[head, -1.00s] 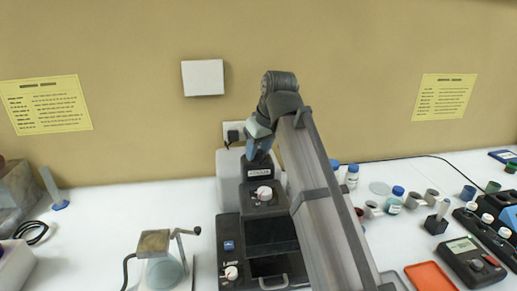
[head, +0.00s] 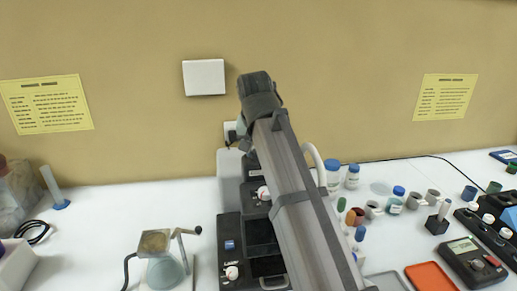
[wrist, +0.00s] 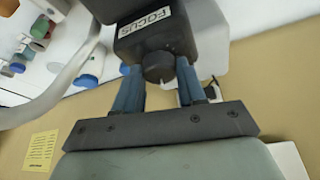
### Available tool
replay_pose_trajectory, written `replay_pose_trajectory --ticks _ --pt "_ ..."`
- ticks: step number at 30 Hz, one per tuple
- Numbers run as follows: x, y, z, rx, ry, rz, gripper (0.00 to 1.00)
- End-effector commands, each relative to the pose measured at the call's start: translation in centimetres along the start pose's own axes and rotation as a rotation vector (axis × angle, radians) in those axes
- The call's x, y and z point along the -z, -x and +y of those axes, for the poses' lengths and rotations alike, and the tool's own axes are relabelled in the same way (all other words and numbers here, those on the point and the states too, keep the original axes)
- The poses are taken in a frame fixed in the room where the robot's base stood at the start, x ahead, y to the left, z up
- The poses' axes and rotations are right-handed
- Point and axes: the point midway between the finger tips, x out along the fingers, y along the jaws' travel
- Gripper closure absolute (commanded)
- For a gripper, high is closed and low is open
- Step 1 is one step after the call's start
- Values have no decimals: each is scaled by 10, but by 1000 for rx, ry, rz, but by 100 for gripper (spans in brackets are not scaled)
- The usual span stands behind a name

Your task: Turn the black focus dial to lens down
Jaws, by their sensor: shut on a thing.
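The black focus dial (wrist: 158,67) shows in the wrist view below a black block (wrist: 150,35) with a white FOCUS label. A small pale pointer mark on the dial points roughly down in that view. My gripper (wrist: 159,80) has its two blue fingers on either side of the dial, shut on it. In the head view my arm hides the dial and the fingers. The machine's black body (head: 229,250) shows to the left of my arm, with a white-and-red knob (head: 263,193) beside it.
A hand-cranked device (head: 163,262) stands left of the machine. Bottles (head: 352,177), cups, an orange tray (head: 430,275) and a meter (head: 472,262) stand to the right. The wall is close behind. A pale curved tube (wrist: 62,85) passes left of my gripper.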

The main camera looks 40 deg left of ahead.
Motion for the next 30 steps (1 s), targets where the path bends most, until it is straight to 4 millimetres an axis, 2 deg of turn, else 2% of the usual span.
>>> replay_pose_trajectory --ticks 18,30 --pt "2 0 -4 -214 -516 0 91" --pt "3 0 -5 -294 -711 0 91"
